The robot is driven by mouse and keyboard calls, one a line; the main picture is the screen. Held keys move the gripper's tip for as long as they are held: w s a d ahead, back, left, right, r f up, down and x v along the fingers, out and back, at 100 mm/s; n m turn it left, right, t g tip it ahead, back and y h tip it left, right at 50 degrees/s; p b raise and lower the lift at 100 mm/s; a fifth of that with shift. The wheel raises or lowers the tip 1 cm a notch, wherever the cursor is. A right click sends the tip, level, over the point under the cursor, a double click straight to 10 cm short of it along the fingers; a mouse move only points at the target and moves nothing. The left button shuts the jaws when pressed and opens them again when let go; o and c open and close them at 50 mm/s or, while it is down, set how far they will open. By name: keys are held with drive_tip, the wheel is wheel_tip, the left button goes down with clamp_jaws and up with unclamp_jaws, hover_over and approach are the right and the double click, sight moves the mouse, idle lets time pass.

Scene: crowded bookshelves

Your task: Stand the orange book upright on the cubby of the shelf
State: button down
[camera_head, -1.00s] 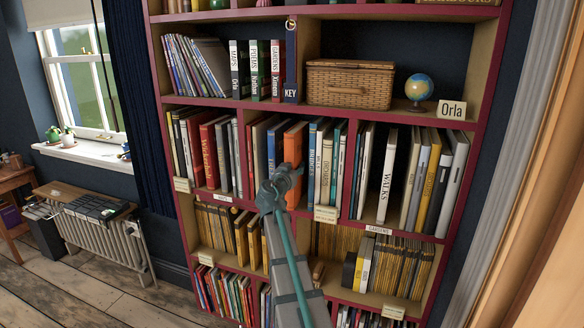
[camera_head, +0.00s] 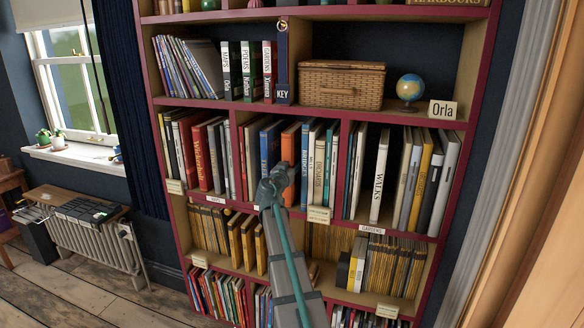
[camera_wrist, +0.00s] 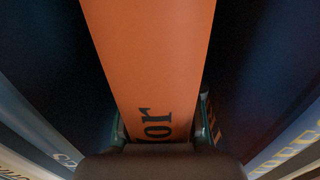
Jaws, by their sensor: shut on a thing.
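Pale books (camera_head: 318,160) stand close on the right. A red upright divider (camera_head: 344,165) and a tall white book (camera_head: 379,175) are farther right. A wicker basket (camera_head: 341,85) and a globe (camera_head: 410,88) sit on the shelf above. Dark gaps flank the spine in the wrist view.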

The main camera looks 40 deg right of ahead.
drive_tip(key=shift+f+b, duration=0.1)
drive_tip(key=shift+b, duration=0.25)
idle(0.4)
drive_tip(key=c, duration=0.8)
unclamp_jaws()
drive_tip(key=shift+o, duration=0.5)
drive_tip(key=shift+f, duration=0.1)
drive_tip(key=shift+s, duration=0.1)
drive_tip(key=b+v, duration=0.4)
drive_tip(key=v, duration=0.5)
